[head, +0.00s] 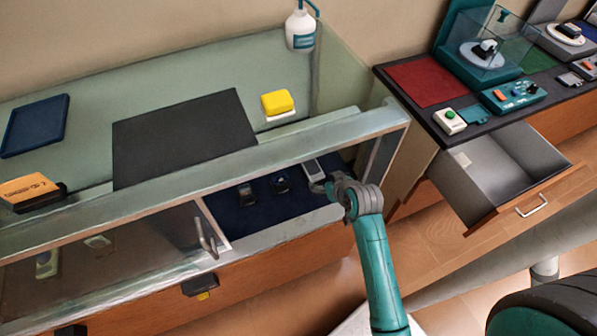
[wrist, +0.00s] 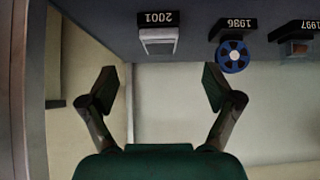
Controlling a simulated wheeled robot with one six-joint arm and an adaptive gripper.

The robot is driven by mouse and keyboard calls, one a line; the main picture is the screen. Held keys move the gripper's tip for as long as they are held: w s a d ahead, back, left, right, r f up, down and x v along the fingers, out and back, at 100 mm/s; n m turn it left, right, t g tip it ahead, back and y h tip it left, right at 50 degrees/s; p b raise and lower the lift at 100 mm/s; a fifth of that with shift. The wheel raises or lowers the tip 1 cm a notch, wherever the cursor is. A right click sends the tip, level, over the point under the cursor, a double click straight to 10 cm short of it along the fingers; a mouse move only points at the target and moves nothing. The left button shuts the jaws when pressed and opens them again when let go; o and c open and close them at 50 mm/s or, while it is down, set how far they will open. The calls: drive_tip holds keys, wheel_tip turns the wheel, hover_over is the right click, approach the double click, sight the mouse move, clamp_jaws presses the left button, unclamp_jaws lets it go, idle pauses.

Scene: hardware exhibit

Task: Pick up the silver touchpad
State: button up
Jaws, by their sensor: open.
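A small silver device (head: 313,169), likely the touchpad, lies at the right end of the dark blue display shelf inside the cabinet. In the wrist view the silver device (wrist: 159,40) sits by an upside-down 2001 label, above the gap between my fingers. My gripper (head: 328,187) reaches into the cabinet opening, close to the device in the head view. In the wrist view my gripper (wrist: 160,88) is open, with nothing between its fingers. Its fingers appear apart from the device.
The cabinet's front rail (head: 300,145) runs above the opening. An open drawer (head: 500,170) juts out at right, below a dark counter of devices.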

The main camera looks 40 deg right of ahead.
sight(313, 170)
drive_tip(key=x, duration=0.4)
drive_tip(key=r+x, duration=0.1)
drive_tip(key=x, duration=0.3)
drive_tip(key=w+x, duration=0.1)
drive_tip(key=x, duration=0.3)
drive_tip(key=shift+d+r, duration=0.15)
drive_tip(key=shift+r, duration=0.05)
drive_tip(key=c, duration=1.3)
drive_tip(key=shift+r, duration=0.15)
